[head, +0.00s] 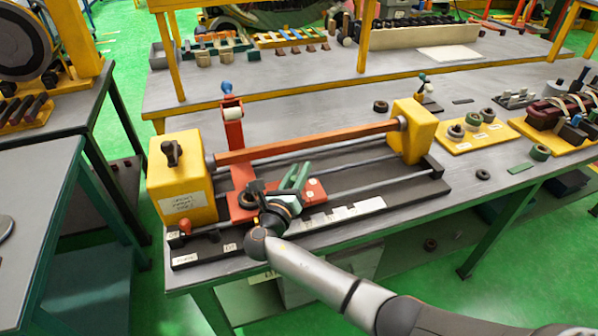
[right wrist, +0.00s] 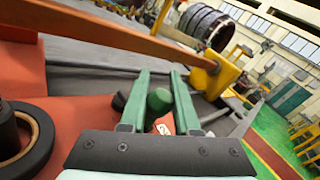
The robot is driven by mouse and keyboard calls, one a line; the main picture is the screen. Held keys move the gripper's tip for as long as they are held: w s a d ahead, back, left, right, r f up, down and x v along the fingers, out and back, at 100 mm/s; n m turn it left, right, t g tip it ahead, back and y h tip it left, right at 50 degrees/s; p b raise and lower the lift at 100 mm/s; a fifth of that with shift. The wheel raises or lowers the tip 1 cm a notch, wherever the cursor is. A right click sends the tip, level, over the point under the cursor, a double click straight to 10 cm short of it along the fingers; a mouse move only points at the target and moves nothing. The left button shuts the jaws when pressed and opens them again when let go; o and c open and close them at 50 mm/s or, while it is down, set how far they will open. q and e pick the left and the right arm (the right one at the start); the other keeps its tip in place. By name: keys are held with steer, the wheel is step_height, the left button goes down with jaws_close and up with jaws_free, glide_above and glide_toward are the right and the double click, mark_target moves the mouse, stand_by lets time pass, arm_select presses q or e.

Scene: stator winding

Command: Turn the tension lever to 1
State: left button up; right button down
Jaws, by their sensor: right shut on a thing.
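The tension lever shows as a dark green knob (right wrist: 159,101) in the right wrist view, between the two green fingers of my right gripper (right wrist: 160,80). The gripper is shut on it. In the head view my right gripper (head: 296,172) is over the red carriage (head: 316,191) of the winding machine, and the fingers and wrist hide the lever there. A small white label (right wrist: 163,129) is partly visible below the knob; I cannot read its marking. My left gripper is not in view.
An orange-brown bar (head: 310,143) runs between two yellow end blocks (head: 183,179) above the carriage. A red upright (head: 236,145) stands left of the gripper. A black ring (right wrist: 22,137) is close at the left in the wrist view. A yellow parts board (head: 471,141) lies farther right.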

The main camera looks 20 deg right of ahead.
stand_by(0.3)
steer(key=c, duration=0.6)
jaws_free()
steer(key=shift+c, duration=0.2)
